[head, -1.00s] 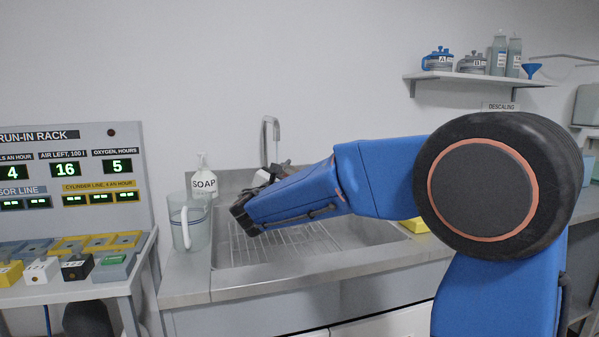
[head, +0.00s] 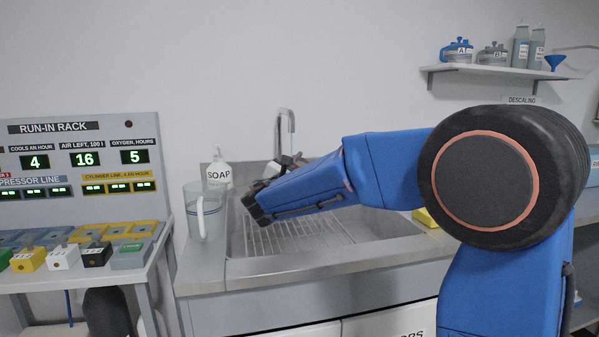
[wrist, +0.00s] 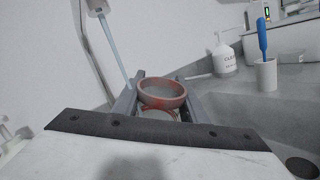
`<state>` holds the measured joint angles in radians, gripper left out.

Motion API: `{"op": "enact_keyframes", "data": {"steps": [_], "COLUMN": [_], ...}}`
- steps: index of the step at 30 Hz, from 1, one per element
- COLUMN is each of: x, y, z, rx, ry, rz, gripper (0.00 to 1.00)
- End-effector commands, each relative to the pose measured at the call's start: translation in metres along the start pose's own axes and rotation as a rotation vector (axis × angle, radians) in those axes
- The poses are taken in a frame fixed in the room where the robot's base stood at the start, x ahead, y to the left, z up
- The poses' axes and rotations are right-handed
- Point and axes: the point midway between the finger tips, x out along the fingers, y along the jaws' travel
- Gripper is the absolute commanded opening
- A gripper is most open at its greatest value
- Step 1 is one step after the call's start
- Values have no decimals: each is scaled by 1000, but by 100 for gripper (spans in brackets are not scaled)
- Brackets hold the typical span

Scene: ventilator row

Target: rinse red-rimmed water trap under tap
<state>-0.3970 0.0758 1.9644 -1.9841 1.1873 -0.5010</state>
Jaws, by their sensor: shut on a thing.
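The red-rimmed water trap (wrist: 162,92) is a small clear cup with a red ring, in the middle of the wrist view. My gripper (wrist: 155,97) is shut on it, one grey finger on each side. The tap (head: 286,118) stands at the back of the sink (head: 370,245). In the wrist view the tap's spout (wrist: 97,6) is at the top left, and a thin pale-blue water stream (wrist: 114,50) runs from it down to the left finger, left of the trap's rim. In the head view my arm hides the trap.
A clear jug (head: 205,215) and a soap bottle (head: 218,172) stand at the sink's left. A wire rack (head: 300,236) lies in the basin. The wrist view shows a white bottle (wrist: 223,58), a cup with a blue-handled brush (wrist: 265,75) and a drain (wrist: 303,167).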

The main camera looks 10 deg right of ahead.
Motion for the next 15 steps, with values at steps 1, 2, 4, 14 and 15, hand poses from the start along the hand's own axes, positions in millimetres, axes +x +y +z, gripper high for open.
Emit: {"op": "enact_keyframes", "data": {"steps": [1, 2, 4, 14, 15], "x": [1, 2, 4, 10, 10], "y": [0, -1, -2, -4, -4], "z": [0, 0, 0, 0, 0], "rx": [0, 0, 0, 0, 0], "ry": [0, 0, 0, -1, 0], "rz": [0, 0, -1, -1, -1], "gripper": [13, 13, 13, 13, 13]}}
